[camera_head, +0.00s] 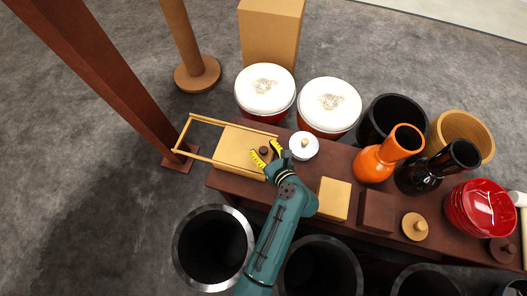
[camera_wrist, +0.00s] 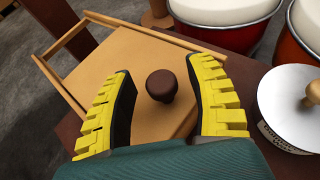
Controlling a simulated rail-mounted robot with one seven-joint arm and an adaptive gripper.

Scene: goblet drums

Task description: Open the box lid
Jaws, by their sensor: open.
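The box is light wood with a flat lid (camera_head: 238,146) and a small dark round knob (camera_head: 264,151) near the lid's right end. Two thin rails joined by an end bar (camera_head: 184,134) reach left from it, past the table's end. In the wrist view the lid (camera_wrist: 130,65) lies flat, with the knob (camera_wrist: 161,84) standing on it. My gripper (camera_head: 267,153) is open over the lid's right end. In the wrist view its yellow, black-lined fingers (camera_wrist: 163,75) stand on both sides of the knob, with gaps on either side. The box's inside is hidden.
A white round lidded pot (camera_head: 304,145) stands close right of my gripper. Red-and-white drums (camera_head: 265,89) stand behind the table. A dark red post (camera_head: 110,75) rises at the left near the rails. Orange and black goblet drums stand farther right.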

